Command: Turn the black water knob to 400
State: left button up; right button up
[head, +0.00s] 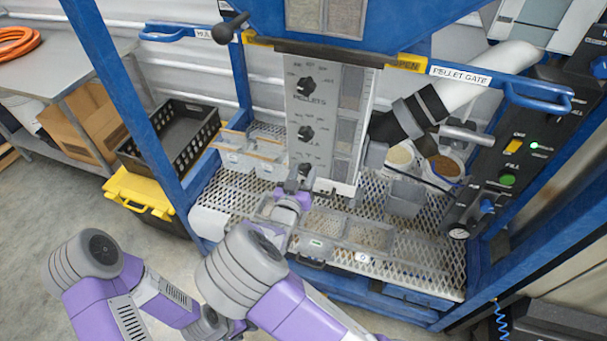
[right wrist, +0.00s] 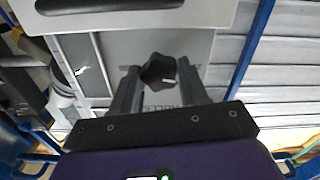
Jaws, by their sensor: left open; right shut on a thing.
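A pale panel (head: 325,115) carries a column of black knobs: the top one (head: 306,84) is marked PELLETS, another (head: 306,132) is in the middle, and the lowest (head: 304,169) is partly hidden by my right gripper (head: 297,186). In the right wrist view a lobed black knob (right wrist: 158,70) with a short white mark sits between the two fingers of my right gripper (right wrist: 158,88), which is shut on it. Its label and scale are too blurred or covered to read. My left arm is at lower left; its gripper cannot be made out.
A perforated metal deck (head: 420,262) with clear trays (head: 365,235) lies below the panel. Blue frame posts (head: 130,95) stand on the left and right. A black crate (head: 170,135) and a yellow-lidded box (head: 140,192) are at left. A control strip (head: 510,150) is at right.

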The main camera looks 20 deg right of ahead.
jog(key=m+b, duration=0.5)
jog(key=m, duration=0.1)
jog(key=shift+f, duration=0.2)
jog(key=m+b, duration=0.6)
jog(key=shift+r+m+b, duration=0.15)
jog(key=shift+m+b, duration=1.65)
jog(key=shift+b, duration=0.15)
jog(key=o, duration=1.1)
jog(key=shift+c, duration=0.2)
jog(key=shift+s, duration=0.1)
jog(key=p+v, duration=0.1)
jog(key=v, duration=0.6)
jog(key=shift+s+a, duration=0.15)
jog(key=shift+s, duration=0.1)
